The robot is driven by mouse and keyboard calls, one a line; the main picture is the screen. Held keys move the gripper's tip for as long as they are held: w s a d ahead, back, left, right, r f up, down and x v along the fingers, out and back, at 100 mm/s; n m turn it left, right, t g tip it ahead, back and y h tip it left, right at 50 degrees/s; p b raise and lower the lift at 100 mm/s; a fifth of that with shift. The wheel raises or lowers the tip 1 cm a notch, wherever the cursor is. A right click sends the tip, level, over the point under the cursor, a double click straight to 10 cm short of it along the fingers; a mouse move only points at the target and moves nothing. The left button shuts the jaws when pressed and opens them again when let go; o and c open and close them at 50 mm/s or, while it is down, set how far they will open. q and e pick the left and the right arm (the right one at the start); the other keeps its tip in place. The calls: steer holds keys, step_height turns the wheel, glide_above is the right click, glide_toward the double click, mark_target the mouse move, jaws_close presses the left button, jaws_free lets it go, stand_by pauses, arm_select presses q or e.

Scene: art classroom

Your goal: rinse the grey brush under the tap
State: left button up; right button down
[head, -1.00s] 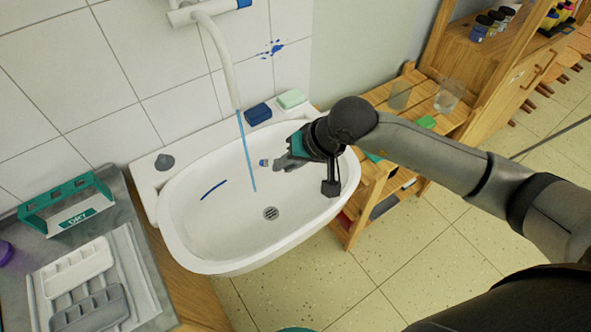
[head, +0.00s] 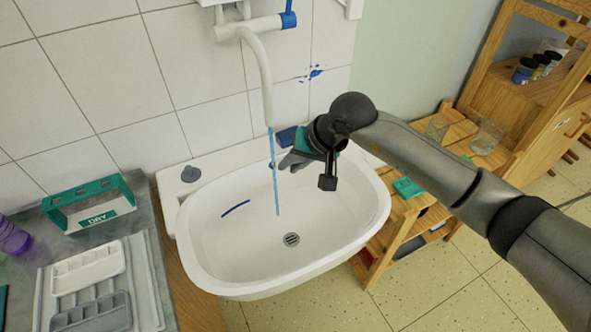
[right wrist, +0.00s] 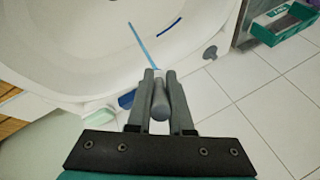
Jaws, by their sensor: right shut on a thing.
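The white tap (head: 258,65) sends a thin blue stream of water (head: 275,185) into the white sink (head: 225,262). My right gripper (head: 292,160) is above the back of the sink, just right of the stream. It is shut on the grey brush, whose grey handle (right wrist: 160,102) shows between the fingers in the right wrist view (right wrist: 160,95). In the head view the brush is small and mostly hidden by the gripper; its end appears at or very near the stream, contact unclear. My left gripper is not in view.
A blue sponge (head: 287,136) lies on the sink's back ledge; a pale green soap (right wrist: 98,116) shows beside it in the wrist view. A teal drying holder (head: 92,203) and trays (head: 88,272) stand left. A wooden shelf (head: 455,140) stands right.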

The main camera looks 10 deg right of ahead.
steer(key=shift+d+b, duration=0.3)
steer(key=shift+b, duration=0.05)
stand_by(0.5)
stand_by(0.3)
steer(key=shift+a+b, duration=0.3)
steer(key=shift+b, duration=0.05)
steer(key=shift+d+b, duration=0.3)
steer(key=shift+b, duration=0.05)
stand_by(0.6)
steer(key=shift+a+b, duration=0.3)
steer(key=shift+b, duration=0.1)
